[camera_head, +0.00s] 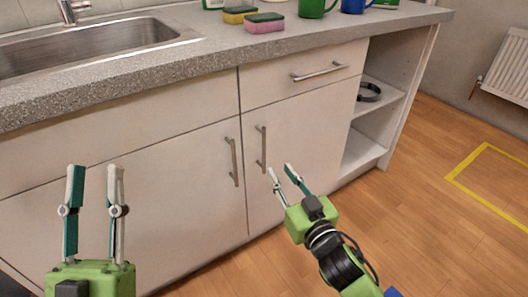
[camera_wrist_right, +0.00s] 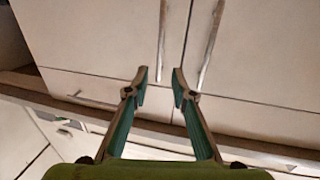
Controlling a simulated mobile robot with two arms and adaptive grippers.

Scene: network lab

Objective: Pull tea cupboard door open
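Two pale cupboard doors stand shut side by side under the counter: the left door (camera_head: 150,190) and the narrower right door (camera_head: 300,145). Each has an upright metal bar handle near their shared seam: the left door's handle (camera_head: 233,162) and the right door's handle (camera_head: 263,149). No label shows which is the tea cupboard. My right gripper (camera_head: 279,170) is open near the right handle. In the right wrist view, that handle (camera_wrist_right: 162,38) lines up between the open fingertips; contact cannot be told. My left gripper (camera_head: 95,168) is open and empty before the left door.
A drawer (camera_head: 310,82) with a bar handle is shut above the right door. Open shelves (camera_head: 383,108) at right hold a dark ring. Sponges, mugs and a sink sit on the counter (camera_head: 225,50). Wooden floor (camera_head: 425,185) at right is clear, with yellow tape.

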